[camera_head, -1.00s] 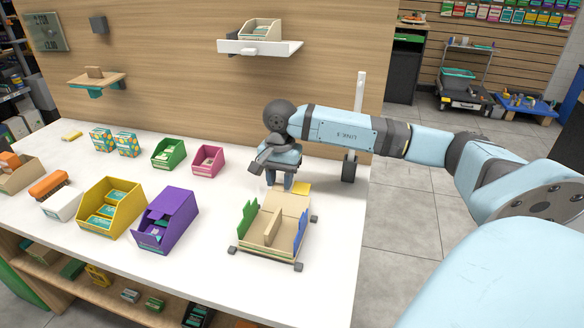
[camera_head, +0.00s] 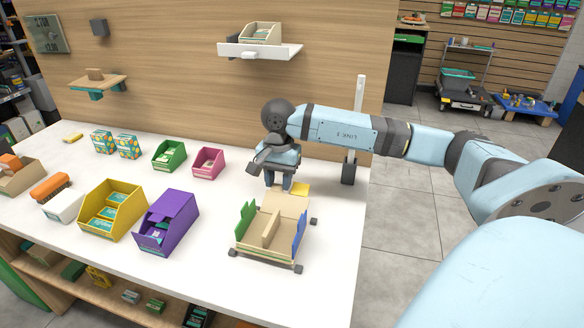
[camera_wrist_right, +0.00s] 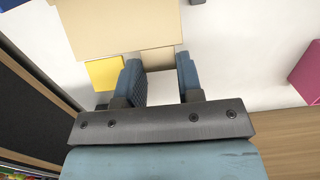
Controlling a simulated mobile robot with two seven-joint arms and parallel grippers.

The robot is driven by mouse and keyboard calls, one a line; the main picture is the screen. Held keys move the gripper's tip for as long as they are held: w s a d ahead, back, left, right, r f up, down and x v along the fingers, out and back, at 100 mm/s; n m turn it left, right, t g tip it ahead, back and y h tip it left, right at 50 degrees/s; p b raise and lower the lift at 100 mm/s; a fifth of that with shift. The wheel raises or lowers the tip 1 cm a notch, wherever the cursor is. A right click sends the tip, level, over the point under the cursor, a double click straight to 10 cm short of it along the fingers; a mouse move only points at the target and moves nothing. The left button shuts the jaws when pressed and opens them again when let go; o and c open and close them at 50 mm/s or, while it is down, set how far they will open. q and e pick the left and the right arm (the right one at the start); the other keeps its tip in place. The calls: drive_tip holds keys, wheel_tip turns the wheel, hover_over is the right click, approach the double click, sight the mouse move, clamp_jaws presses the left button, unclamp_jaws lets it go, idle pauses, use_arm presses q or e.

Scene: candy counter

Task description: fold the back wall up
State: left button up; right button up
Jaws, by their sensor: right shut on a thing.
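The open tan carton (camera_head: 262,252) lies on the white counter, with a green side wall (camera_head: 246,222) and a blue side wall (camera_head: 299,233) standing up and a tan divider inside. Its back wall (camera_head: 286,202) lies folded outward at the far side, with a yellow tab (camera_head: 300,189) at its edge. My right gripper (camera_head: 279,184) is at that far edge, pointing down. In the right wrist view, the fingers (camera_wrist_right: 160,76) are shut on a small tan flap of the back wall (camera_wrist_right: 125,25), beside the yellow tab (camera_wrist_right: 104,72). My left gripper is out of view.
Dark corner blocks (camera_head: 298,268) surround the carton. A purple bin (camera_head: 170,222), a yellow bin (camera_head: 110,208), a pink bin (camera_head: 208,161) and a green bin (camera_head: 168,155) stand to the left. A wooden panel (camera_head: 200,80) with a white shelf (camera_head: 258,50) rises behind. The counter's right edge is near the carton.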

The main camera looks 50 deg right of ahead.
drive_tip(key=shift+s+a+r, duration=0.25)
drive_tip(key=shift+a+r, duration=0.25)
drive_tip(key=shift+r, duration=0.05)
drive_tip(key=o, duration=0.5)
drive_tip(key=shift+p, duration=0.3)
drive_tip(key=shift+w+d+r+p, duration=0.15)
drive_tip(key=shift+r+p, duration=0.65)
drive_tip(key=shift+r, duration=0.7)
drive_tip(key=shift+s+d+r+p, duration=0.1)
drive_tip(key=shift+r+p, duration=0.65)
drive_tip(key=shift+r, duration=0.75)
drive_tip(key=shift+f, duration=0.1)
